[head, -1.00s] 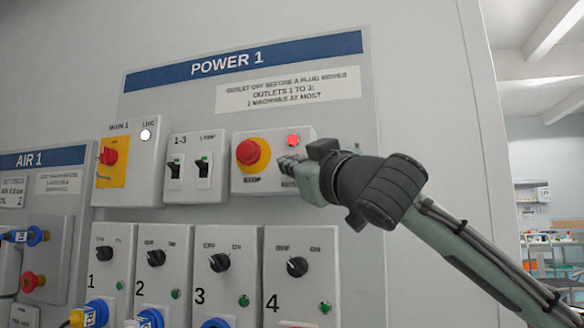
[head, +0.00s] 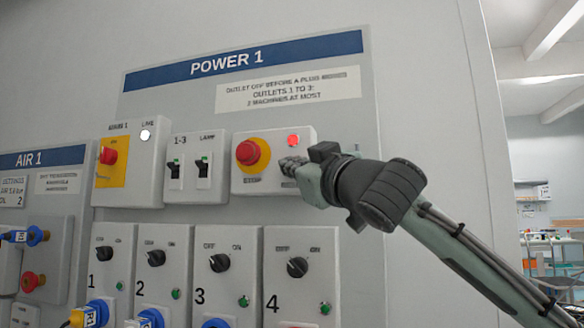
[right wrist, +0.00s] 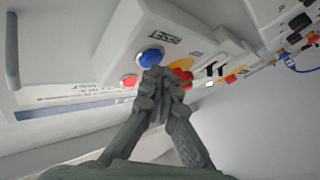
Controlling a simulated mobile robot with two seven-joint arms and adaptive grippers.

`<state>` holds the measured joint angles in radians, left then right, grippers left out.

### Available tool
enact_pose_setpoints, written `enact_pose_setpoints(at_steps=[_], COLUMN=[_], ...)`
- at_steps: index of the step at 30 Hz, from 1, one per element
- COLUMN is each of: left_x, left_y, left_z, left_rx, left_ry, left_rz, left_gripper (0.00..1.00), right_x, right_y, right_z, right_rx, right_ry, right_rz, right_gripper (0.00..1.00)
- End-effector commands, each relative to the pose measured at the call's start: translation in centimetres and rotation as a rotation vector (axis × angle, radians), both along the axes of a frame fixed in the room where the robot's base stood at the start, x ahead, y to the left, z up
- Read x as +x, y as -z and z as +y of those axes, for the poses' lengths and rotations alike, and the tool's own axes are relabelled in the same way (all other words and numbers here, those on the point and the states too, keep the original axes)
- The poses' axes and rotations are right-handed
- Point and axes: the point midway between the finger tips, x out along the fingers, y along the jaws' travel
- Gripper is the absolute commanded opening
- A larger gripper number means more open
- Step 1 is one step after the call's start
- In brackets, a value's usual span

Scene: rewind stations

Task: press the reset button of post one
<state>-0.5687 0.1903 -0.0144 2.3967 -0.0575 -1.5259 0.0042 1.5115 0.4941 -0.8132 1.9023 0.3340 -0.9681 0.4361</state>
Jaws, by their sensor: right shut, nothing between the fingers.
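The POWER 1 panel (head: 350,130) carries a grey box (head: 270,134) with a red mushroom stop button (head: 248,152) on a yellow ring and a lit red lamp (head: 293,140). In the right wrist view the blue reset button (right wrist: 150,57) sits beside its label, just beyond my fingertips; in the head view the gripper hides it. My right gripper (head: 291,165) is shut and empty, its tips at the box's lower right. The fingertips (right wrist: 161,77) overlap the button's edge in the wrist view; I cannot tell if they touch. My left gripper is not in view.
Left of the box are two black switches (head: 189,169) and a red main knob (head: 108,155) on yellow. Several numbered outlets with black knobs (head: 297,267) lie below. The AIR 1 panel (head: 60,200) is at the far left. Open room shows at the right.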

Motion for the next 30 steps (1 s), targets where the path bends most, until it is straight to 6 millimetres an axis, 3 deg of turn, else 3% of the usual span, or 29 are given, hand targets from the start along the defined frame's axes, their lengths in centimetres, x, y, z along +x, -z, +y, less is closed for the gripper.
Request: enact_pose_setpoints(at_steps=[30], left_x=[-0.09], left_y=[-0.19], left_z=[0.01], left_rx=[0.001], left_ry=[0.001], left_rz=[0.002], left_gripper=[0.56], right_x=[0.50], right_y=[0.07], right_z=[-0.16], right_rx=[0.001], right_ry=[0.000], right_rz=[0.001], right_gripper=[0.00])
